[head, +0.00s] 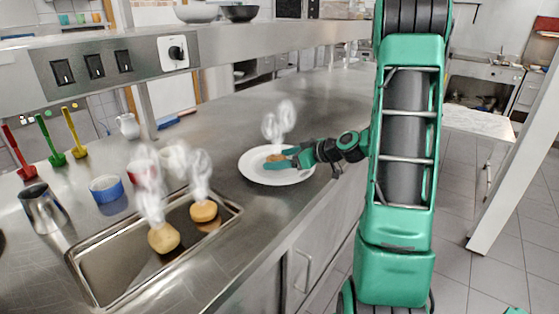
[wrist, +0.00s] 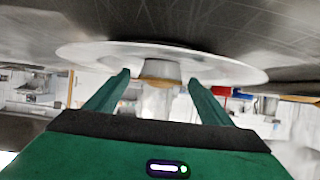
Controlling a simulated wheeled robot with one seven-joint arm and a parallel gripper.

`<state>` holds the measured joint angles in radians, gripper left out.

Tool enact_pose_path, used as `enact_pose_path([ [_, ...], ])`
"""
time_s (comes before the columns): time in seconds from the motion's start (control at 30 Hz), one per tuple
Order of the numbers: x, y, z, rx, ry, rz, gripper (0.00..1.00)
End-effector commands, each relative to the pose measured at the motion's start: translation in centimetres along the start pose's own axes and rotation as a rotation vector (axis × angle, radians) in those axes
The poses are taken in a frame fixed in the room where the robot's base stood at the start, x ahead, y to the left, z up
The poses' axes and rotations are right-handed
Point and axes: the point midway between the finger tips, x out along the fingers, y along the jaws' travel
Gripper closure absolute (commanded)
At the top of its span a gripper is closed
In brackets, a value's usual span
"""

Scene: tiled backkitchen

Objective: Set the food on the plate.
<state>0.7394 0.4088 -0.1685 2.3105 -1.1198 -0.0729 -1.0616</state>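A white plate (head: 302,173) lies on the steel counter. A small round tan piece of food (head: 275,157) sits on it, with white steam above. My gripper (head: 280,161) reaches in from the right, low over the plate. In the wrist view, the plate (wrist: 90,53) appears upside down and the food (wrist: 160,70) is between my fingers (wrist: 159,78). The fingers are spread, with a gap on each side of the food. Two similar steaming pieces, a near one (head: 163,238) and a far one (head: 204,211), lie in a shallow metal tray (head: 100,287) at the left.
A metal cup (head: 44,210), a blue-banded bowl (head: 106,188) and red, green and yellow utensils (head: 75,133) stand at the left. A raised shelf (head: 270,38) with a switch panel runs behind. The counter between tray and plate is clear.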

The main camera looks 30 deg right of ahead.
Motion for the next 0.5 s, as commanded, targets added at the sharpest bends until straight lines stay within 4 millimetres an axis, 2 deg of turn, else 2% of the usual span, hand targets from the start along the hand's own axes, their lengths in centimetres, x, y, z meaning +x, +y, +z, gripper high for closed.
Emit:
enact_pose_path([
  [0.13, -0.1, 0.0, -0.2, -0.001, 0.000, 0.001, 0.25],
  [0.23, -1.0, 0.1, -0.2, 0.000, 0.000, 0.002, 0.25],
  [0.37, -3.1, 0.1, -0.2, -0.001, 0.000, 0.004, 0.25],
  [0.5, -6.0, 0.1, -0.2, 0.000, 0.000, 0.005, 0.25],
])
